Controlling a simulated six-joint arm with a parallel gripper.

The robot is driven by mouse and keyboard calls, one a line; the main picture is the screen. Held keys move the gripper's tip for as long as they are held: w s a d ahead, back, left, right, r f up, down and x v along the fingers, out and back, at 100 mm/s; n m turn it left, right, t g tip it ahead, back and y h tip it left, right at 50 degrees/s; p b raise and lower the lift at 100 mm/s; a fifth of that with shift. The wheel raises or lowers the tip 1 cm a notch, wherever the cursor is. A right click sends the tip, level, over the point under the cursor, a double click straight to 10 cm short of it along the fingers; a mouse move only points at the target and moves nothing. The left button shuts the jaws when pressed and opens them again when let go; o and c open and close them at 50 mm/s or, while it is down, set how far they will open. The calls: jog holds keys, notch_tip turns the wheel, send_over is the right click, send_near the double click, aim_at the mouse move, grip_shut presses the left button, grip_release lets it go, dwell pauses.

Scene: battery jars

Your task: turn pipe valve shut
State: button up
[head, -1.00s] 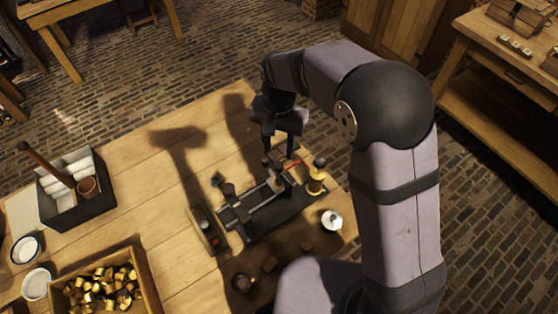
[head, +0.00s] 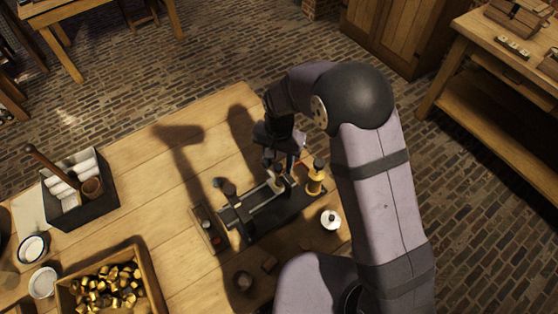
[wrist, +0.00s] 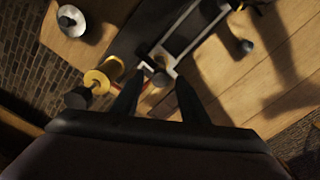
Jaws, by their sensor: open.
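No pipe valve can be made out for certain. A dark apparatus (head: 262,197) with a long metal frame stands near the table's right corner; the frame also shows in the wrist view (wrist: 187,32). A yellow spool-shaped post with a dark top (head: 315,180) stands at its right end, and also in the wrist view (wrist: 97,82). A thin orange-red piece (wrist: 150,91) lies partly hidden behind my fingers. My gripper (head: 272,172) is over the frame's right end. In the wrist view its fingers (wrist: 160,80) are apart, with a small dark knob and pale frame end between the tips.
A small white-topped jar (head: 331,219) stands right of the apparatus. A narrow tray (head: 207,229) lies on its left. A crate of brass pieces (head: 150,275), a black box (head: 92,211) and white dishes (head: 33,249) are farther left. Bare tabletop (head: 150,180) lies between.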

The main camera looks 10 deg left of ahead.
jog(key=shift+c, duration=0.2)
grip_shut()
jog(key=shift+n, duration=0.3)
jog(key=n, duration=0.4)
jog(key=shift+a+b, duration=0.1)
jog(key=shift+b, duration=0.25)
jog(key=n, duration=0.4)
jog(key=shift+n, duration=0.4)
jog(key=n, duration=0.4)
jog(key=shift+n+b, duration=0.3)
jog(key=shift+b, duration=0.1)
jog(key=shift+a+r+n, duration=0.1)
jog(key=shift+n, duration=1.8)
